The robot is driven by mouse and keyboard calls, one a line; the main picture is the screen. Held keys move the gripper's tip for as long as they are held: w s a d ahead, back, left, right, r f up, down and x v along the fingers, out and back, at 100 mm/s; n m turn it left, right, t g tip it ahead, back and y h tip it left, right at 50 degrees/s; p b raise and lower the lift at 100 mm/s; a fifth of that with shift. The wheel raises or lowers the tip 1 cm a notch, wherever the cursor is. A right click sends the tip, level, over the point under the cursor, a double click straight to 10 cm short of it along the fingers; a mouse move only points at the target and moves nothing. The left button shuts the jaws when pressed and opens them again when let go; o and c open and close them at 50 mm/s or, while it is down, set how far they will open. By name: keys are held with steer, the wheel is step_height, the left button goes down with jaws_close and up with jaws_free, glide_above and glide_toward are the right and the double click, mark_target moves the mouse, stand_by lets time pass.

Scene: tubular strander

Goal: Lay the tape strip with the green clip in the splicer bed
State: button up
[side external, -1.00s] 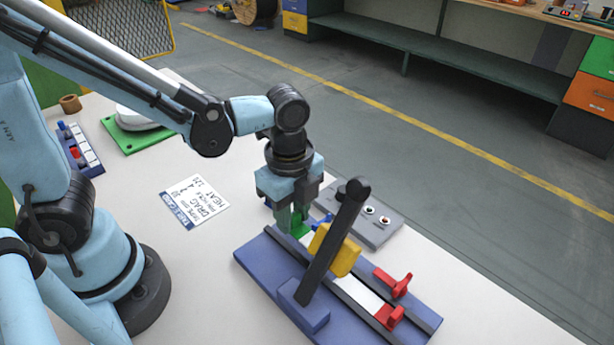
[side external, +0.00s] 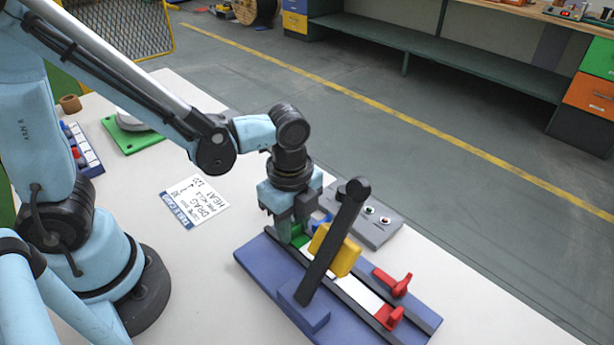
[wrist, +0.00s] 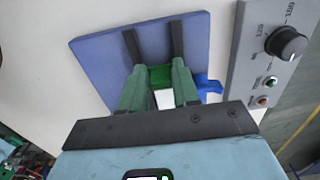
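The splicer bed is a blue base (side external: 262,265) with two dark rails; it also shows in the wrist view (wrist: 98,58). My gripper (side external: 293,236) points down over the bed's far-left end. In the wrist view its two green fingers (wrist: 160,85) stand on either side of the green clip (wrist: 160,77) and appear closed on it. The clip also shows beside the fingers in the side view (side external: 301,240). A white strip (side external: 359,292) runs between the rails; its middle is hidden. I cannot tell whether the clip touches the bed.
A dark lever (side external: 335,240) with a yellow block (side external: 341,257) leans over the bed close to my gripper. Red clamps (side external: 393,284) stand at the near-right end. A blue part (wrist: 208,84) is beside the right finger. A grey control box (side external: 376,228) stands behind.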

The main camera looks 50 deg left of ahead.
steer(key=o, duration=0.4)
steer(key=shift+f, duration=0.1)
steer(key=shift+o, duration=0.3)
steer(key=shift+r, duration=0.3)
step_height(320, 180, up, 12)
steer(key=shift+f, duration=0.15)
steer(key=w+a+n+t, duration=0.1)
steer(key=a+n+t, duration=0.6)
steer(key=n, duration=1.1)
steer(key=a+f, duration=0.1)
steer(key=a, duration=0.2)
steer(key=shift+a, duration=0.4)
